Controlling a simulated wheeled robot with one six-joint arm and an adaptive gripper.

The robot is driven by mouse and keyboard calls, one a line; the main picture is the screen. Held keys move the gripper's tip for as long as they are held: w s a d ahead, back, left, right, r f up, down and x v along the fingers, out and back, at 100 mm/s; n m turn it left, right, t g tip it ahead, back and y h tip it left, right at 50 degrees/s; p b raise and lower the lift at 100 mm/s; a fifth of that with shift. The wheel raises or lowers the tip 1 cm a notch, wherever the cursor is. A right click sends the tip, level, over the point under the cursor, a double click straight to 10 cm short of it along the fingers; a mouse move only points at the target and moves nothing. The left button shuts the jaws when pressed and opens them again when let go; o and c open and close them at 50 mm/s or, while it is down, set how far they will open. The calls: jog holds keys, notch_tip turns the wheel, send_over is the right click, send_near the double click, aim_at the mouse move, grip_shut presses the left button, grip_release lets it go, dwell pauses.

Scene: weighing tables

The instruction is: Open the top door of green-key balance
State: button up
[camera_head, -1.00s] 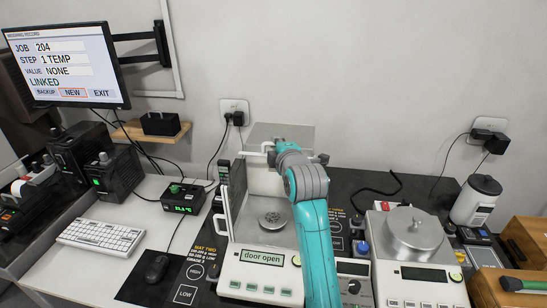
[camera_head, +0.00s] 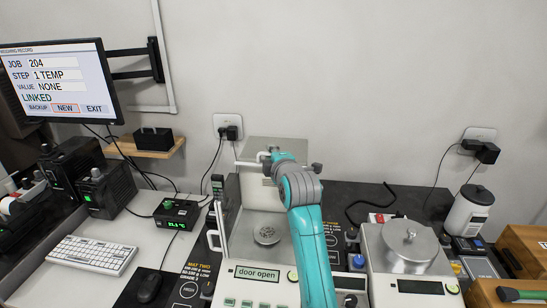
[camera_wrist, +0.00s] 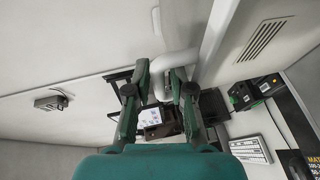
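The green-key balance (camera_head: 245,297) stands in the middle of the head view, with a row of green keys and a display reading "door open". Its pan (camera_head: 267,235) shows inside the chamber. A pale top panel (camera_head: 290,147) is at the upper rear of the chamber, partly behind my arm. A white bar handle (camera_head: 247,156) sits beside my gripper (camera_head: 268,156). In the wrist view the bent white handle (camera_wrist: 177,60) passes between the fingertips of my gripper (camera_wrist: 161,88), which appear shut on it. The finger contact is partly hidden in the head view.
A second balance (camera_head: 420,288) with a round metal pan stands at right. A monitor (camera_head: 60,78) on a wall arm and a small shelf (camera_head: 150,147) are at left. A keyboard (camera_head: 92,254) and mouse (camera_head: 149,288) lie on the table. The wall is close behind.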

jog(key=v, duration=1.2)
